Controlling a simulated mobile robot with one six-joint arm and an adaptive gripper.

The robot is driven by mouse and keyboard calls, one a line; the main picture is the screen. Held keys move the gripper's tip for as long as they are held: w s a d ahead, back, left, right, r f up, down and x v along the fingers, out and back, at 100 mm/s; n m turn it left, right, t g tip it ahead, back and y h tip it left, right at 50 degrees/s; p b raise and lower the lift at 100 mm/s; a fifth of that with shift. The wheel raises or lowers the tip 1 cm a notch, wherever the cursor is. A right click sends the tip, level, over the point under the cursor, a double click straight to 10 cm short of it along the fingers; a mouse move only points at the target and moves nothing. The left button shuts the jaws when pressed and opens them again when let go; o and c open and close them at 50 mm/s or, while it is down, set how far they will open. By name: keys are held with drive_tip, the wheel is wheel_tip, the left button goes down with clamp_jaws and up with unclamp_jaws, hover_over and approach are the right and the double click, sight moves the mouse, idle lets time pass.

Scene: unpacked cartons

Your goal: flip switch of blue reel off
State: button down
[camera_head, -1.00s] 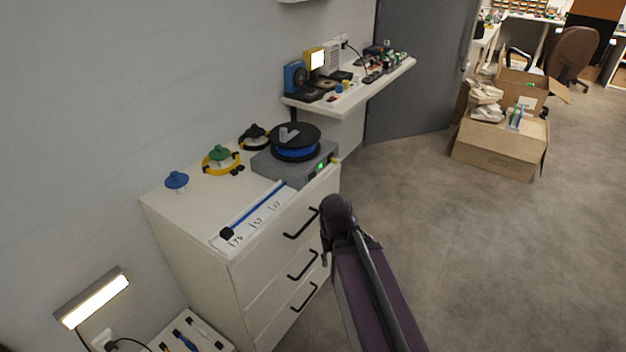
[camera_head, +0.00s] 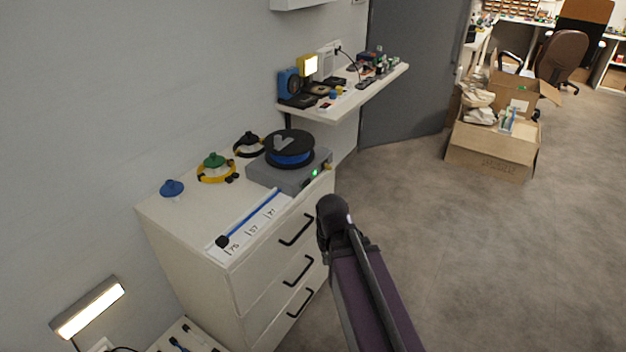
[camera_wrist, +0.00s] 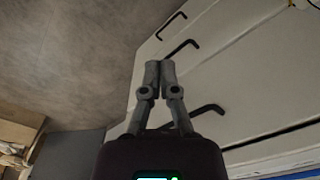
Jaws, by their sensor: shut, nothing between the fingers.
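The blue reel (camera_head: 290,157) with black flanges sits on a grey box (camera_head: 268,173) at the back right of the white drawer cabinet's top. A small green light (camera_head: 315,172) glows on the box's front, with a dark spot beside it that may be the switch; its position is too small to tell. My gripper (camera_wrist: 160,66) is shut and empty in the wrist view, its fingertips together in front of the cabinet's drawer fronts. In the head view my arm stands to the right of the cabinet, apart from it, and hides my gripper. The reel is not in the wrist view.
The cabinet (camera_head: 188,222) has black drawer handles (camera_head: 296,232) sticking out. A blue rod (camera_head: 250,217) lies on its top, near a green-and-yellow spool (camera_head: 215,167). A wall shelf (camera_head: 345,101) with small devices hangs behind. Open floor (camera_head: 470,260) lies to the right.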

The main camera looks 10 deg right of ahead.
sight(307, 183)
drive_tip(key=w+d+r+n+t+y+p, duration=0.1)
drive_tip(key=w+d+r+n+p, duration=0.2)
drive_tip(key=w+r+p, duration=0.5)
drive_tip(key=w+d+r+n+t+y+p, duration=0.1)
drive_tip(key=w+d+r+n+t+p, duration=0.1)
drive_tip(key=w+r+p, duration=0.5)
wheel_tip(307, 183, up, 3)
drive_tip(key=w+d+n, duration=0.1)
drive_tip(key=w+n, duration=0.1)
drive_tip(key=shift+w+d+y+p, duration=0.15)
drive_tip(key=shift+w+y+p, duration=0.15)
drive_tip(key=shift+w+p, duration=0.1)
drive_tip(key=shift+f, duration=0.2)
drive_tip(key=shift+w+a+f+b, duration=0.8)
drive_tip(key=shift+w+f+b, duration=0.2)
drive_tip(key=shift+f+b, duration=0.55)
drive_tip(key=shift+w+a+f+b, duration=0.8)
drive_tip(key=shift+w+f+b, duration=0.25)
drive_tip(key=shift+f+b, duration=0.5)
drive_tip(key=shift+w+a+f+b, duration=0.8)
drive_tip(key=shift+w+f+b, duration=0.2)
drive_tip(key=shift+f+b, duration=0.5)
drive_tip(key=shift+a, duration=0.1)
